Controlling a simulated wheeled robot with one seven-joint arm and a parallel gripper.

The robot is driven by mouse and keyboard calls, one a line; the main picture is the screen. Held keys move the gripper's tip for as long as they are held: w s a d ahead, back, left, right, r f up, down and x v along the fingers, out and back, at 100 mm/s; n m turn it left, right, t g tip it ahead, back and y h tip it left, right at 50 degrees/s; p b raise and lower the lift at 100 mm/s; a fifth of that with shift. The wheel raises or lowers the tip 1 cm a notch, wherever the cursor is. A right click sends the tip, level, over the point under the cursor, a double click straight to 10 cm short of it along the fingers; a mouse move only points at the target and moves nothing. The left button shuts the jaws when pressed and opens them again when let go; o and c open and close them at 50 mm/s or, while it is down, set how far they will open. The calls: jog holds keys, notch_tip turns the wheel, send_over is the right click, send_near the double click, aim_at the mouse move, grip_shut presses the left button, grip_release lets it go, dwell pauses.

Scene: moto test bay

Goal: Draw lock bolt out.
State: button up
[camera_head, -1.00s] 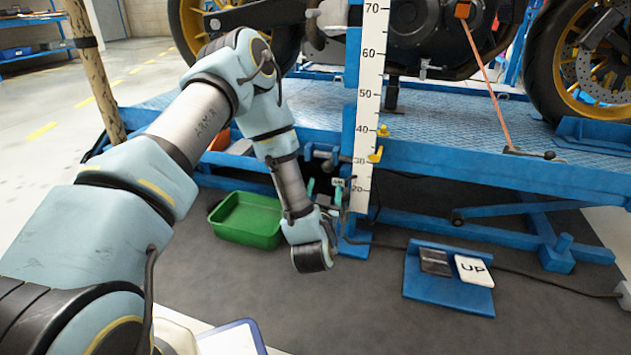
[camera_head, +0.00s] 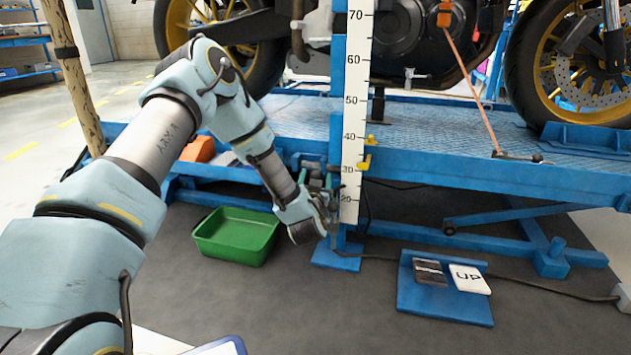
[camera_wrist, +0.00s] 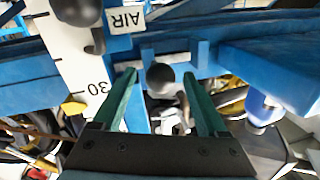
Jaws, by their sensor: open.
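The lock bolt shows as a dark grey round knob (camera_wrist: 160,79) in a blue bracket (camera_wrist: 200,58) in the wrist view. My gripper (camera_wrist: 160,75) is open, with its two green fingers on either side of the knob. Gaps show between the knob and both fingers, so it is not clamped. In the head view my gripper (camera_head: 329,190) is low beside the blue post with the white ruler (camera_head: 355,110). There the bolt itself is mostly hidden and hard to make out behind my wrist.
An AIR label (camera_wrist: 125,19) and a dark rounded fitting (camera_wrist: 78,10) sit close by in the wrist view. The blue lift platform (camera_head: 450,135) carries a motorcycle. A green tray (camera_head: 237,235) and a blue pedal plate with an UP pad (camera_head: 468,278) are on the floor.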

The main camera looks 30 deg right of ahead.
jog(key=shift+c, duration=0.3)
grip_shut()
dwell(0.3)
dwell(0.8)
